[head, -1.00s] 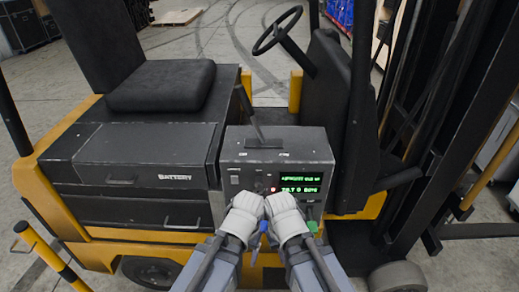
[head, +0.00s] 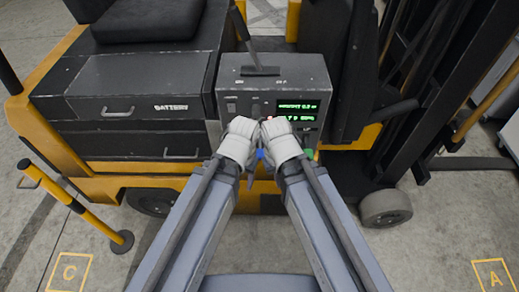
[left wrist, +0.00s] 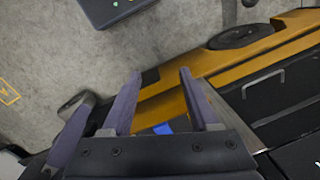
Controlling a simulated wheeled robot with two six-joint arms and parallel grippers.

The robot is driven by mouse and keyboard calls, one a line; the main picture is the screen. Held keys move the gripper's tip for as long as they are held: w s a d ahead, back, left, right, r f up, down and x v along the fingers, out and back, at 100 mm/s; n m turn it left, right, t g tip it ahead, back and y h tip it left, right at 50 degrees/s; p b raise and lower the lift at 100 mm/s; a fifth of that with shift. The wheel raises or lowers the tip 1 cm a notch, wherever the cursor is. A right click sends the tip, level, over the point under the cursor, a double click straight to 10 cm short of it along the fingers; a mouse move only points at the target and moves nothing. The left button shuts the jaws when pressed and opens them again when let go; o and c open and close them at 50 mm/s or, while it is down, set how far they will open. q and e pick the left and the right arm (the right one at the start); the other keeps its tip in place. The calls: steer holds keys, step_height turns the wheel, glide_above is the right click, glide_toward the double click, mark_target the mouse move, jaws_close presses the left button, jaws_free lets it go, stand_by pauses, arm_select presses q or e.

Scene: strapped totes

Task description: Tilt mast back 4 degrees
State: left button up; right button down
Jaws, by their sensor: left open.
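The forklift's grey control box (head: 280,68) stands in the middle of the head view. A black lever (head: 243,38) rises from its top. Its front has switches and a green-lit display (head: 298,107) whose lower line is partly hidden. The black mast (head: 440,80) stands at the right. My left gripper (head: 240,138) is in front of the box's lower front. The left wrist view shows its fingers (left wrist: 160,78) apart, with nothing held between them. My right gripper (head: 280,140) is close beside it; its fingers cannot be made out.
A drawer unit marked BATTERY (head: 130,95) is left of the box, below a black seat (head: 148,20). Floor marks C (head: 70,271) and A (head: 493,276) lie on open concrete.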

arm_select(q)
steer(key=shift+w+d, duration=0.1)
steer(key=shift+w, duration=0.25)
steer(key=shift+c, duration=0.8)
steer(key=w+m+h, duration=0.1)
steer(key=w+m, duration=0.1)
steer(key=w+m+h, duration=0.2)
steer(key=w+m+g+h+b, duration=0.1)
steer(key=w+m+h, duration=0.1)
steer(key=w, duration=0.1)
steer(key=shift+w+d+r+m, duration=0.1)
steer(key=shift+d+m, duration=0.15)
steer(key=shift+m, duration=0.15)
steer(key=c, duration=0.7)
steer(key=w+a+r+m+h, duration=0.1)
steer(key=w+m, duration=0.1)
steer(key=w+a+r+m+h, duration=0.1)
steer(key=w+m+h, duration=0.1)
steer(key=w, duration=0.1)
steer(key=w+a+r+m+h, duration=0.1)
steer(key=w+r+m, duration=0.1)
steer(key=w, duration=0.1)
steer(key=shift+a+m+t+h+b, duration=0.1)
steer(key=shift+m+t+h+b, duration=0.2)
steer(key=shift+t+h, duration=0.1)
jaws_close()
steer(key=shift+w+a+r+m, duration=0.25)
steer(key=shift+w+r+m, duration=0.05)
steer(key=shift+w+m, duration=0.1)
